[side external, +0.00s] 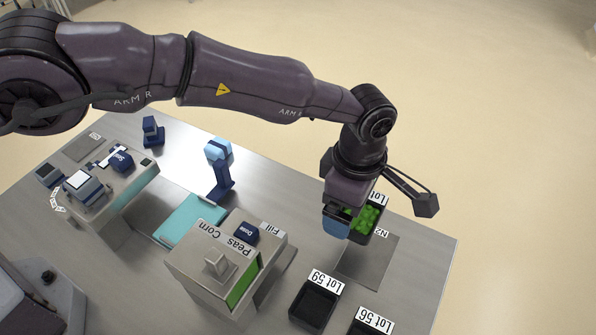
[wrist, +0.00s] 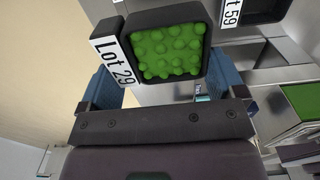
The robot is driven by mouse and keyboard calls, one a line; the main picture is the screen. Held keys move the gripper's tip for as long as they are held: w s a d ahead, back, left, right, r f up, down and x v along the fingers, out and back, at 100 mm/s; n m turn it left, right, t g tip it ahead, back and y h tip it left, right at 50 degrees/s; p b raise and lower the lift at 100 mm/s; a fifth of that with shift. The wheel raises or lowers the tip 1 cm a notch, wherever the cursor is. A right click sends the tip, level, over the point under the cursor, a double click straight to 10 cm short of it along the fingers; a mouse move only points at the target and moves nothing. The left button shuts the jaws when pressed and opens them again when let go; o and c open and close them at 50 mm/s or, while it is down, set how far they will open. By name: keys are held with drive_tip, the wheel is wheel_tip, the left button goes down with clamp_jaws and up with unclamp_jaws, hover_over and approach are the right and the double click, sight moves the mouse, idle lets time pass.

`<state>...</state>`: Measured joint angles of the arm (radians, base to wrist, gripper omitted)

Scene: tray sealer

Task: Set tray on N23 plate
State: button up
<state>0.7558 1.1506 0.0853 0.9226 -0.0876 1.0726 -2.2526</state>
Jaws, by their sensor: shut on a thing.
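A black tray (side external: 379,237) filled with green peas (side external: 368,219) is held in my gripper (side external: 342,222) at the right of the table. In the wrist view the same tray (wrist: 209,50) carries a white "Lot 29" label (wrist: 112,52), and my blue fingers (wrist: 165,85) are at its near side. The grey N23 plate (side external: 366,268) lies flat on the table just in front of and below the tray. Its label (side external: 382,232) shows only "N2", the rest being hidden. The tray overlaps the plate's back part in the side view; the gap between them cannot be told.
An empty black tray labelled Lot 59 (side external: 313,305) stands left of the plate's front; a Lot 56 tray (side external: 366,329) is cut off at the bottom edge. The Peas/Corn dispenser (side external: 205,273) stands left. A blue-headed stand (side external: 220,170) and a weighing station (side external: 125,195) are farther left.

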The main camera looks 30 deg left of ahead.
sight(367, 216)
drive_tip(key=d, duration=0.2)
drive_tip(key=shift+s+d+f, duration=0.25)
drive_tip(key=shift+s+d, duration=0.05)
drive_tip(key=shift+s, duration=0.05)
drive_tip(key=shift+s+d+f, duration=0.1)
drive_tip(key=shift+d+f, duration=0.1)
drive_tip(key=shift+d, duration=0.05)
drive_tip(key=shift+f, duration=3.55)
drive_tip(key=shift+f, duration=0.2)
drive_tip(key=o, duration=0.7)
drive_tip(key=shift+r, duration=4)
